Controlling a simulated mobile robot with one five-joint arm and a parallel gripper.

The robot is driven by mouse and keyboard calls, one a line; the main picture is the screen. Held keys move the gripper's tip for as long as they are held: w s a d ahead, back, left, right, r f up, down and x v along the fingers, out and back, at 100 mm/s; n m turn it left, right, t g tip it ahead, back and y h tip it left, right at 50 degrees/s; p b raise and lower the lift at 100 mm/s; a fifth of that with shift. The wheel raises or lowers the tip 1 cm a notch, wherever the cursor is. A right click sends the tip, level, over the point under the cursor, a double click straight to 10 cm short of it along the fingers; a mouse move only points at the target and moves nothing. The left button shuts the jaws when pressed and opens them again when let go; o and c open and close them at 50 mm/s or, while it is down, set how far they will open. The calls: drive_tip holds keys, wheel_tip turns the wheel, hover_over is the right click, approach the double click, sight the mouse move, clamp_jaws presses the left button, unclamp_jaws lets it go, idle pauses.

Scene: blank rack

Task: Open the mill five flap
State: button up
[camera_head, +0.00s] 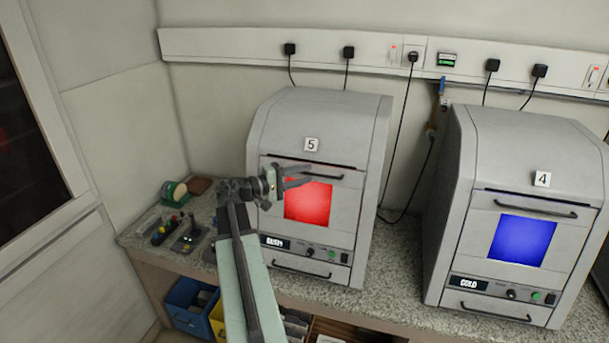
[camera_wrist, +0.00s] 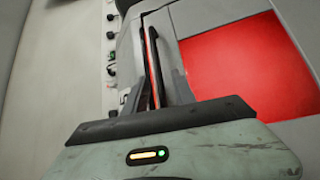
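Mill five (camera_head: 325,115) is a grey cabinet with a "5" label, standing left of mill four. A dark bar handle (camera_head: 328,176) crosses the flap's top, partly hidden by my gripper. My gripper (camera_head: 311,174) is in front of the handle's left part, with its two fingers apart. In the wrist view the dark handle (camera_wrist: 152,62) runs ahead of my gripper beside the red window (camera_wrist: 240,65). I cannot tell whether the fingers touch it.
Mill four (camera_head: 530,150), with a blue window and a "COLD" display, stands to the right. Small tools and a green tape roll (camera_head: 174,192) lie on the left counter. Blue and yellow bins are below.

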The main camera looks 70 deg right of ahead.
drive_tip(key=shift+s+d, duration=0.15)
clamp_jaws()
idle(1.3)
